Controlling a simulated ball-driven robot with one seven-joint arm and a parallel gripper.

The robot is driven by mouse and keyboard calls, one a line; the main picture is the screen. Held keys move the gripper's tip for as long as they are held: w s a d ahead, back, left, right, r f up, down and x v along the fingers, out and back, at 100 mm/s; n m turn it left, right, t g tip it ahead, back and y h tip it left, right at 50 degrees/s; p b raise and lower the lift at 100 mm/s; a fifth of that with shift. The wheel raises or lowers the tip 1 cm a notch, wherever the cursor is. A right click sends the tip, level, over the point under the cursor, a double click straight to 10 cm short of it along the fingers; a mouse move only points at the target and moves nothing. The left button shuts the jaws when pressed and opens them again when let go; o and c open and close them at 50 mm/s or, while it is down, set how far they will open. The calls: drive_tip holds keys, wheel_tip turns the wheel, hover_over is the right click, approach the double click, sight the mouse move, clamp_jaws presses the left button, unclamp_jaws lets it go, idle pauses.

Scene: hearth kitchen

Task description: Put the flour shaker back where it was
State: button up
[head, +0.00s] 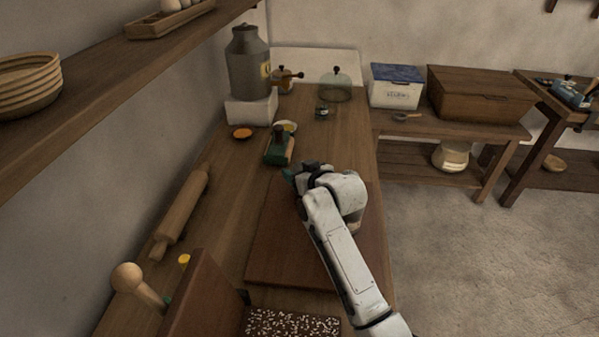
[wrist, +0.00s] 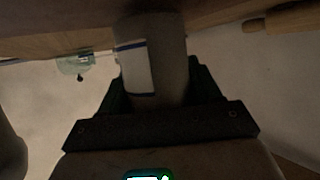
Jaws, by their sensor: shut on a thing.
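The flour shaker seems to be the grey cylinder (wrist: 168,58) with a white, blue-edged label in the wrist view. It stands between the dark fingers of my gripper (wrist: 155,88), which is shut on it. In the head view my gripper (head: 300,178) is over the far part of the long wooden counter (head: 225,165), near the far end of a brown board (head: 285,245). My arm hides most of the jaws there, and I cannot make out the shaker clearly. I cannot tell whether the shaker touches the counter.
A green and wooden block-like thing (head: 278,150) stands just beyond my gripper. A rolling pin (head: 181,212) lies left.

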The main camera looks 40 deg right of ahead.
drive_tip(key=shift+f, duration=0.3)
drive_tip(key=shift+f, duration=0.1)
drive_tip(key=o, duration=1.1)
drive_tip(key=shift+s, duration=0.1)
drive_tip(key=v, duration=1.2)
